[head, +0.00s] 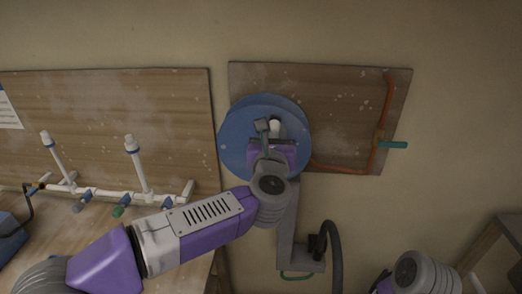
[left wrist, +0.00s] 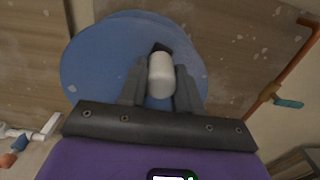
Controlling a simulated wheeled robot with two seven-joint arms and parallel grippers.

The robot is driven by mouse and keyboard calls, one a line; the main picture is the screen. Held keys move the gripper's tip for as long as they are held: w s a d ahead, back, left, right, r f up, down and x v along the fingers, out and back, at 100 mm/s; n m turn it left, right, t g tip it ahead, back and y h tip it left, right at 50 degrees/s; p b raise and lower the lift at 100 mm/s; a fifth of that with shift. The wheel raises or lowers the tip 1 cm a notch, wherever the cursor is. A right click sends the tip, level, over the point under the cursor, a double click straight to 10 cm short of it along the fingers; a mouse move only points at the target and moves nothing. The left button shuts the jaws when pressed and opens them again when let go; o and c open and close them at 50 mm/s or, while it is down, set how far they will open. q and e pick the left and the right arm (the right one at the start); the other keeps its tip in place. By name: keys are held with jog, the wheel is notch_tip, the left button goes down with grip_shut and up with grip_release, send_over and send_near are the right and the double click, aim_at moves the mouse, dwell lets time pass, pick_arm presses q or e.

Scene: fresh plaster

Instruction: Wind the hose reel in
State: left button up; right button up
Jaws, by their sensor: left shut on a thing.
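The hose reel (head: 238,148) is a blue disc mounted in front of a wooden board on the wall. Its white crank handle (left wrist: 161,76) sticks out towards me in the left wrist view, near the reel's upper right part. My left gripper (left wrist: 160,85) has its two dark fingers on either side of the handle and is shut on it. In the head view my left gripper (head: 268,128) covers part of the reel and most of the handle. My right arm shows only partly at the lower right, and its gripper fingers are not visible.
An orange pipe with a teal valve lever (head: 393,145) runs on the board (head: 340,90) right of the reel. A grey bracket with a black hose (head: 334,250) is below. White pipes (head: 140,165) with valves stand on the bench at left.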

pick_arm(q)
jog(key=shift+w+d+f, duration=0.1)
jog(key=shift+d+f, duration=0.75)
jog(key=shift+d, duration=0.25)
jog(key=shift+a, duration=0.1)
